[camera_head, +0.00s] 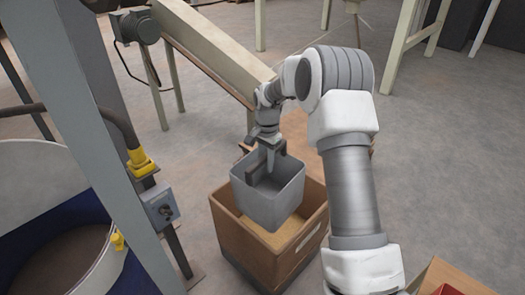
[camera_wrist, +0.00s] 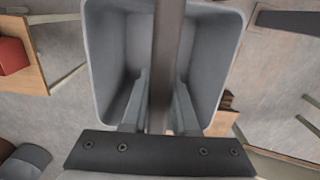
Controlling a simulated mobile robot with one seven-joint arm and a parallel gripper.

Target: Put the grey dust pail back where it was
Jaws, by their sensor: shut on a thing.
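The grey dust pail (camera_head: 268,203) is a square, open-topped bucket with a dark bar across its top. My gripper (camera_head: 270,160) is shut on that bar and holds the pail upright over a brown wooden crate (camera_head: 243,246). The crate has a tan layer inside. The pail covers part of the crate's opening, and I cannot tell whether its bottom touches what is inside. In the wrist view the pail (camera_wrist: 110,60) looks empty, and the fingers of my gripper (camera_wrist: 160,105) close on the bar from both sides.
A sloping beige conveyor (camera_head: 210,53) runs behind the crate. A grey post (camera_head: 95,130) with a switch box (camera_head: 160,207) and a large round bin (camera_head: 45,180) stand at the left. A wooden box with a red thing (camera_head: 448,290) is at the lower right. Floor (camera_head: 440,160) is clear at the right.

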